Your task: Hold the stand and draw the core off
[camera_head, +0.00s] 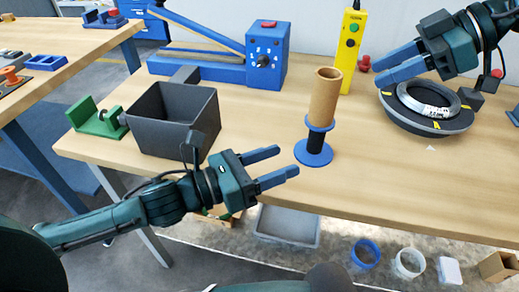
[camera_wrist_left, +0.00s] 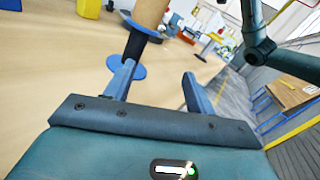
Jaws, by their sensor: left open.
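The stand (camera_head: 315,143) has a round blue base and a black post, and stands upright on the table. The brown cardboard core (camera_head: 325,97) sits upright on it, above a blue collar. My left gripper (camera_head: 289,163) is open and empty, just left of and in front of the stand's base. In the left wrist view, the stand (camera_wrist_left: 134,48) and the lower part of the core (camera_wrist_left: 150,12) show beyond my left fingers (camera_wrist_left: 157,82). My right gripper (camera_head: 379,80) is at the upper right, with its blue fingers apart, above the left side of a black round holder.
The black round holder (camera_head: 398,115) carries a silvery ring coil (camera_head: 428,99). A dark open bin (camera_head: 165,142) and a green block (camera_head: 97,121) stand at left. A blue lever machine (camera_head: 264,58) and yellow control box (camera_head: 350,45) are behind. The table front right is clear.

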